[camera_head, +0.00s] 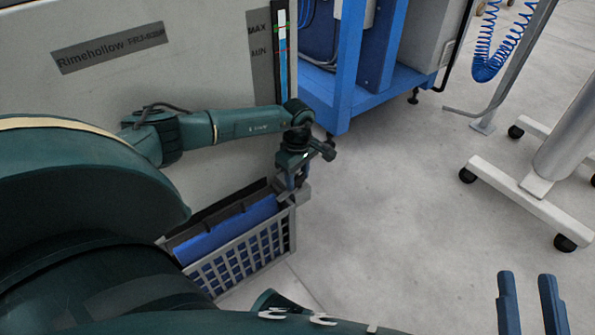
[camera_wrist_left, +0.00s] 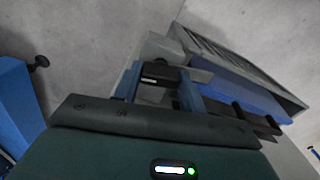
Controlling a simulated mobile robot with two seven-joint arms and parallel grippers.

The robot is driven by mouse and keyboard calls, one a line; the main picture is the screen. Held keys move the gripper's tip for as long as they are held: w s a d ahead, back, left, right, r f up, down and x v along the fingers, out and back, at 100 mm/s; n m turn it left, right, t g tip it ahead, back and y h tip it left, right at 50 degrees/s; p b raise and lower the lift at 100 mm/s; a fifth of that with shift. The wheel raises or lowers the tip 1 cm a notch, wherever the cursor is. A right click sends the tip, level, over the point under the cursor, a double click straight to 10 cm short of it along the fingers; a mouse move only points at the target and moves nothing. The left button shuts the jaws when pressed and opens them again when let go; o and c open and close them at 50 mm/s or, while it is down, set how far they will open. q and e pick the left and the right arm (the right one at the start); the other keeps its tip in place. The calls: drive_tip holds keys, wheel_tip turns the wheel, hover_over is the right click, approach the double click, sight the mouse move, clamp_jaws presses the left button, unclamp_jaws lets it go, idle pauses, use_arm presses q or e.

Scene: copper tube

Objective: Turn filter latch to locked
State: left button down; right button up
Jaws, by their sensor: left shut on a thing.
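My left gripper (camera_head: 292,190) reaches down to the near right corner of the filter housing on the machine. In the left wrist view, its blue fingers (camera_wrist_left: 161,84) are shut on a small dark piece with a light mark, which looks like the filter latch (camera_wrist_left: 160,72). The latch is mostly hidden by the gripper in the head view. The filter (camera_head: 230,225) is a blue block behind a grey slatted grille (camera_head: 245,257). My right gripper (camera_head: 527,278) shows two blue fingers apart and empty at the lower right.
The white machine cabinet (camera_head: 90,100) stands behind my left arm. A white wheeled stand (camera_head: 525,200) is at the right. The grey floor between them is clear.

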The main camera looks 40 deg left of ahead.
use_arm(q)
drive_tip(key=shift+m, duration=0.9)
use_arm(e)
drive_tip(key=shift+w+r, duration=0.2)
drive_tip(key=shift+r, duration=0.05)
drive_tip(key=shift+d, duration=0.1)
use_arm(q)
drive_tip(key=c, duration=0.8)
unclamp_jaws()
